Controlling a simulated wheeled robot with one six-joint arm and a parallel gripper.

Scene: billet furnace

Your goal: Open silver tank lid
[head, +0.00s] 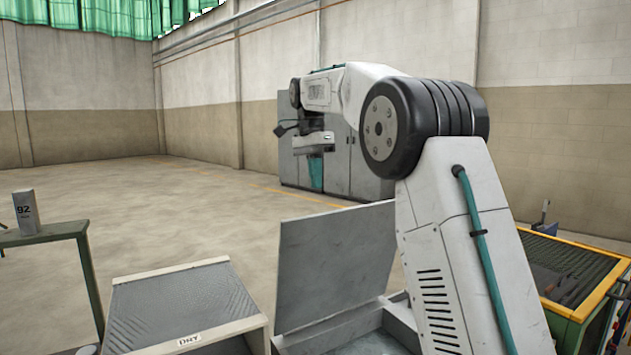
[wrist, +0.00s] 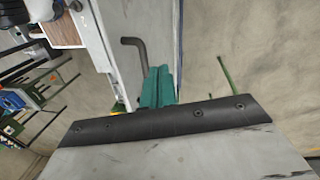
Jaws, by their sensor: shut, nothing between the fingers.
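The silver tank (head: 350,325) stands low at the bottom centre of the head view, left of my arm's upper link. My gripper (head: 316,178) hangs with teal fingers pointing down, above and behind the lid in that view; no contact shows. In the wrist view my gripper (wrist: 157,88) has its teal fingers together and empty. Beyond them is a grey panel (wrist: 150,15) with a dark bent rod (wrist: 135,45); I cannot tell whether it belongs to the lid.
A box marked DRY (head: 180,305) with a textured top stands left of the tank. A green table (head: 45,235) with a grey block (head: 26,212) is at far left. A yellow-edged bin (head: 575,280) is at right. Grey cabinets (head: 350,165) stand behind. The floor at centre left is clear.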

